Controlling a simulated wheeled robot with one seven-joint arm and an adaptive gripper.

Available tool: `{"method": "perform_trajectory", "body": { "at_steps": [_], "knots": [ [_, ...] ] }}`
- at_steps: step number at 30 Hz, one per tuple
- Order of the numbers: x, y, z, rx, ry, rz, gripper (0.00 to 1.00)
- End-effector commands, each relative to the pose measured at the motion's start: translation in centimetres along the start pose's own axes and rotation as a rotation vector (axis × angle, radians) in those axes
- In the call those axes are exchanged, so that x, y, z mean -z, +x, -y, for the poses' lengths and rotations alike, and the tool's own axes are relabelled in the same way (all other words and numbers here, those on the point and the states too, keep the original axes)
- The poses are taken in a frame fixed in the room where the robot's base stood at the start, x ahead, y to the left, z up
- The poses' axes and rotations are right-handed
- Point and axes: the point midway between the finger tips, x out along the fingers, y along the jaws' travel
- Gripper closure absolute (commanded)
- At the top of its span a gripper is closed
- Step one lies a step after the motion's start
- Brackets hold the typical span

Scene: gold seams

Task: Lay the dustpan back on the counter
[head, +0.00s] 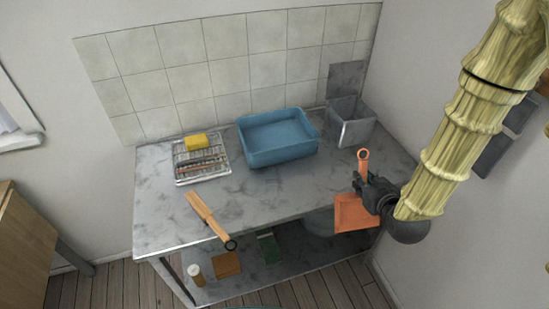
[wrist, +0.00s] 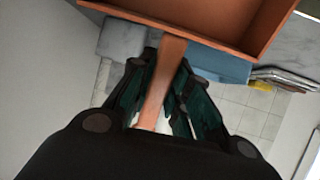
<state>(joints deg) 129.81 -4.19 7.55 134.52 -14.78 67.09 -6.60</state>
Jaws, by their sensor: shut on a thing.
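The orange dustpan (head: 355,214) is in my gripper (head: 368,187), in front of the counter's right part in the head view. Its handle, with a ring at the end, points up and its pan hangs down over the front edge. In the wrist view the fingers (wrist: 156,95) are shut around the handle, and the pan (wrist: 215,22) spans the top. The grey marbled counter (head: 270,198) has bare surface at its middle and front. Whether the pan touches the counter's edge I cannot tell.
A blue basin (head: 262,157) stands at the back middle, with a grey bin (head: 355,133) to its right. A wire rack (head: 188,177) with a yellow sponge (head: 196,142) is at the left. A wooden-handled tool (head: 207,213) lies at front left. Several things sit on the lower shelf.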

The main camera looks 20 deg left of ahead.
Motion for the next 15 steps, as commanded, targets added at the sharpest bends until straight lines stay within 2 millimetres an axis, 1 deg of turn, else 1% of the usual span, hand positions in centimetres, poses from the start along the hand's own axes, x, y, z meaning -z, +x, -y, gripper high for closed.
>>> {"method": "perform_trajectory", "body": {
  "at_steps": [1, 3, 6, 9, 12, 15],
  "knots": [
    [1.9, -0.5, 0.3, 0.022, -0.012, -0.006, 1.0],
    [3.6, -0.9, 0.9, 0.057, -0.03, -0.008, 1.0],
    [5.7, -1.6, 1.6, 0.1, -0.051, -0.008, 1.0],
    [7.2, -2.1, 2.2, 0.131, -0.066, -0.008, 1.0],
    [8.0, -2.4, 2.5, 0.151, -0.076, -0.007, 1.0],
    [8.3, -2.6, 2.7, 0.16, -0.08, -0.006, 1.0]
  ]
}}
